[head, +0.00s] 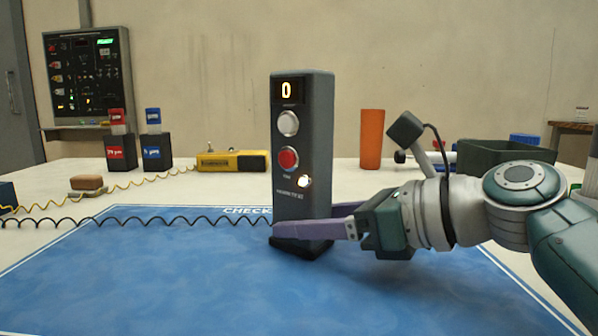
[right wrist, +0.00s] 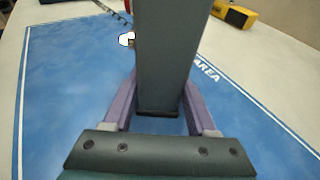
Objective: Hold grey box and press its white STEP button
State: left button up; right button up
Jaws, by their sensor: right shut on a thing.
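The grey box (head: 318,150) stands upright on the blue mat (head: 220,265), with a display reading 0 at the top of its front. Below the display are a round white button (head: 288,123), a red button (head: 288,159) and a small glowing white lamp (head: 304,181); their small labels are too small to read. My right gripper (head: 300,229) is shut on the box low down, near its dark base. In the right wrist view the purple fingers lie along both sides of the box (right wrist: 165,60). Nothing touches the white button. My left gripper is not in view.
A yellow device (head: 233,161), an orange cylinder (head: 372,140) and a dark green bin (head: 500,153) stand behind the mat. Coiled cables (head: 150,221) run along the left. The mat's front left is clear.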

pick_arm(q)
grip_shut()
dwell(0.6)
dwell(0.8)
